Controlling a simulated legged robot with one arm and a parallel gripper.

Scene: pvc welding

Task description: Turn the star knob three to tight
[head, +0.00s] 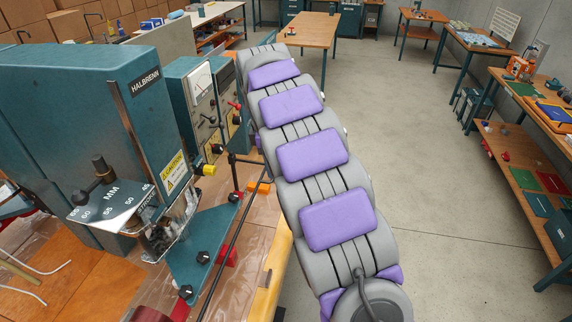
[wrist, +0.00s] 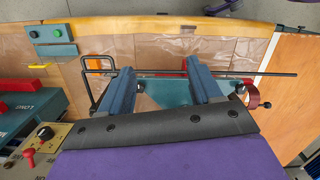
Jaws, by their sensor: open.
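In the head view, black star knobs show on the machine's teal triangular plate (head: 205,235): one star knob (head: 203,257) near its middle, another star knob (head: 186,291) at its near end and a third star knob (head: 235,197) at its far corner. I see no number on them. In the wrist view, my gripper (wrist: 160,67) is open, its two blue fingers wide apart with nothing held. The teal plate (wrist: 165,92) shows behind and between the fingers. A dark knob (wrist: 241,89) lies just right of the right finger. My gripper is not visible in the head view.
The teal welding machine (head: 85,110) stands on the left of the bench. A long black rod (wrist: 270,74) crosses beyond my fingertips. The grey floor (head: 440,230) at right is clear.

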